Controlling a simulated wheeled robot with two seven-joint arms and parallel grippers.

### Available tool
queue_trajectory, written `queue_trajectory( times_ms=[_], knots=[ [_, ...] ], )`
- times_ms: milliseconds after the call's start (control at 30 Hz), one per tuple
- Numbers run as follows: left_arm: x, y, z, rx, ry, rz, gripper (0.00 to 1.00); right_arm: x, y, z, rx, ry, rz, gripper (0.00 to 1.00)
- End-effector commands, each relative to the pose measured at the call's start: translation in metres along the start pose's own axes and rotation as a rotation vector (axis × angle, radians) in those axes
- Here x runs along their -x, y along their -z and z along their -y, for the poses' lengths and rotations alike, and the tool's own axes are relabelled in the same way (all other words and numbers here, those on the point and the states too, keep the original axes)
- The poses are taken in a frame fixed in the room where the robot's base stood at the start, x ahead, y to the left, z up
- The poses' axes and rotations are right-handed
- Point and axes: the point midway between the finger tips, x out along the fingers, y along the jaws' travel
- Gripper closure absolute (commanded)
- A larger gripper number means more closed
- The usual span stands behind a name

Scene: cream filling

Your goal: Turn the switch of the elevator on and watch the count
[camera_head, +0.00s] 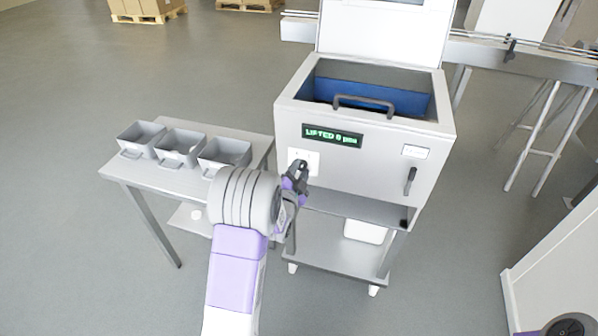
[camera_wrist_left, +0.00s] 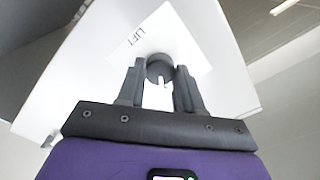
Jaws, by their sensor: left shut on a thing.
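The elevator is a white machine (camera_head: 350,163) with an open bin on top. Its front has a dark display (camera_head: 332,136) with green text that seems to read "LIFTED 0 pcs". The switch is a dark round knob (camera_wrist_left: 159,68) with a white mark, on a white plate labelled "LIFT" in the left wrist view. My left gripper (camera_wrist_left: 160,85) is at the plate with its fingers on both sides of the knob, shut on it. In the head view my left gripper (camera_head: 300,172) covers most of the knob.
Several grey bins (camera_head: 180,146) stand on a metal table (camera_head: 140,178) to the left. A dark handle (camera_head: 410,181) is on the machine's front right. A white container (camera_head: 365,231) sits on the shelf below. A conveyor (camera_head: 530,62) runs behind at right.

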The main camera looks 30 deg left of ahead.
Motion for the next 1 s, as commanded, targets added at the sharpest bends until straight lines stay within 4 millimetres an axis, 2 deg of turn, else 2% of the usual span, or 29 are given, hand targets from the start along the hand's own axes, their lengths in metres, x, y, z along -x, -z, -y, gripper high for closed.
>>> queue_trajectory(
  times_ms=[167, 200, 333, 667, 767, 1000],
  knots=[
    [0.0, -0.001, 0.0, -0.002, -0.001, 0.001, 0.95, 0.0, 0.0, 0.0, 0.0, 0.0, 0.0, 1.0],
    [0.0, -0.001, 0.0, -0.002, -0.001, 0.001, 0.58, 0.0, 0.0, 0.0, 0.0, 0.0, 0.0, 1.0],
    [0.0, 0.0, 0.0, -0.001, -0.001, 0.001, 0.39, 0.0, 0.0, 0.0, 0.0, 0.0, 0.0, 1.0],
    [0.003, 0.0, 0.0, 0.001, 0.0, 0.001, 0.39, 0.001, 0.0, 0.0, 0.0, 0.0, 0.0, 1.0],
    [0.012, 0.0, 0.001, 0.002, -0.001, 0.002, 0.39, 0.003, 0.0, 0.001, 0.0, 0.0, 0.0, 1.0],
    [0.05, 0.0, 0.001, 0.002, -0.002, 0.002, 0.39, 0.008, 0.0, 0.003, 0.0, 0.0, 0.0, 1.0]
  ],
)
